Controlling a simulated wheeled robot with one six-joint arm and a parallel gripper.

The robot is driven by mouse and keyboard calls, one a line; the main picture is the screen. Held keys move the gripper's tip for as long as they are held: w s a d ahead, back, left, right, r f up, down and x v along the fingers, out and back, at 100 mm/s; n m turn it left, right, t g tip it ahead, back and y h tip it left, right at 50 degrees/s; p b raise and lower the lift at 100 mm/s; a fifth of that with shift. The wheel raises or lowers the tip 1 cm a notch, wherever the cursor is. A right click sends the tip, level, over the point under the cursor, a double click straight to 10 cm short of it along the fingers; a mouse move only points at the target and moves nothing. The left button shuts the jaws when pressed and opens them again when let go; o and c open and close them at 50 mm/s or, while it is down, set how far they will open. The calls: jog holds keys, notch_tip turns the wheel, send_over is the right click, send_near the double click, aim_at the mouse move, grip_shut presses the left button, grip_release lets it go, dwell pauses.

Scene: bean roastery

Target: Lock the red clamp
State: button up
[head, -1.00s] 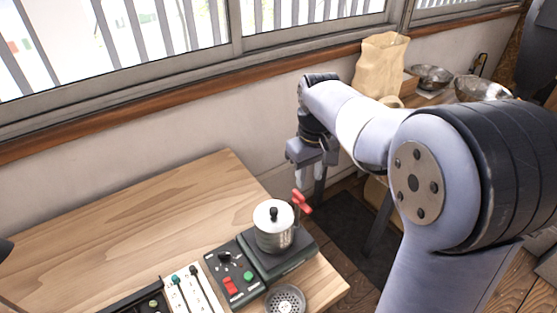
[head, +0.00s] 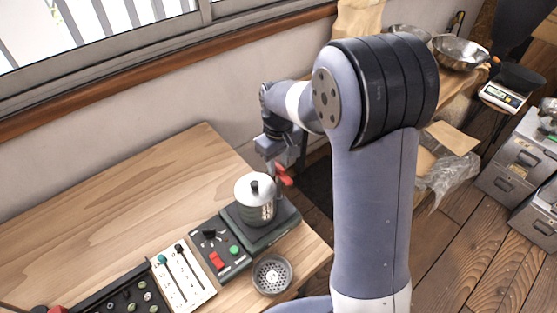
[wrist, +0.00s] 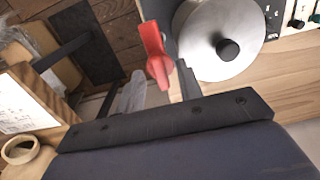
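The red clamp (head: 284,175) sticks out on the far right side of a silver pot (head: 258,205) with a black-knobbed lid. The pot stands on a dark base. In the wrist view, the red clamp (wrist: 153,48) is a long lever beside the pot (wrist: 216,36), its lower end showing between my two finger lines. My gripper (wrist: 158,88) is open, one finger on each side of that end. I cannot tell whether either finger touches it. In the head view my gripper (head: 277,166) is just behind the clamp, partly hidden by the pot and clamp.
A control panel (head: 221,246) with red and green buttons adjoins the pot's base (head: 268,233). A perforated round dish (head: 271,275) sits in front. A white slider panel (head: 183,277) is to the left. The wooden table (head: 130,215) is clear behind them. Metal bowls (head: 460,51) stand at the back right.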

jog(key=shift+c, duration=0.5)
grip_shut()
jog(key=shift+m, duration=0.3)
jog(key=m, duration=0.3)
jog(key=shift+m, duration=0.3)
jog(key=m, duration=0.4)
jog(key=shift+m+b, duration=0.3)
jog(key=m, duration=0.4)
jog(key=shift+m, duration=2.5)
